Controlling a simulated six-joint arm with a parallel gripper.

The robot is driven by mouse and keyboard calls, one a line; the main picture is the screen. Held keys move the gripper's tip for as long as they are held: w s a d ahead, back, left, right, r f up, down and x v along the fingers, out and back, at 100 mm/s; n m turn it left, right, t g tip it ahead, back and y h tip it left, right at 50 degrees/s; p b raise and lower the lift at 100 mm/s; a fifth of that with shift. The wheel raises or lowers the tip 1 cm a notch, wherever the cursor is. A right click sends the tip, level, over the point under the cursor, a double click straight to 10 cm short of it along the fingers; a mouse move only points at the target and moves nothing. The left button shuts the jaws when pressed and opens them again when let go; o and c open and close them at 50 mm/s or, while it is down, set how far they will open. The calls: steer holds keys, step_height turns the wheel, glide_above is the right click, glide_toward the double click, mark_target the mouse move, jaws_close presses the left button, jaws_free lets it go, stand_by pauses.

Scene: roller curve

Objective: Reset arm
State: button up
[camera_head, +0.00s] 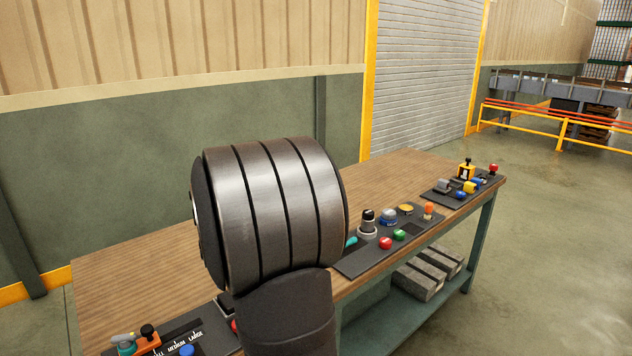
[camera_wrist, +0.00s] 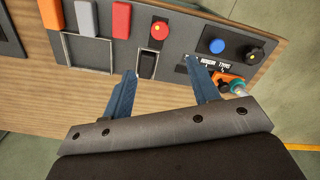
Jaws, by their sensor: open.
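My gripper (camera_wrist: 163,90) shows in the wrist view with its two blue fingers spread wide apart and nothing between them. A black rocker switch (camera_wrist: 147,65) and a red button (camera_wrist: 159,30) lie on the panel just beyond the gap between the fingers. In the head view my arm's large grey joint covers the middle of the bench (camera_head: 130,265), and the gripper is hidden there.
In the wrist view, orange, grey and red blocks (camera_wrist: 121,20) line the panel at left. A blue knob (camera_wrist: 217,46) and an orange-and-teal device (camera_wrist: 230,84) sit right. In the head view, more panels with buttons (camera_head: 385,242) run along the bench's front edge. The back of the bench is clear.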

step_height(320, 180, down, 16)
steer(key=shift+f, duration=0.2)
stand_by(0.5)
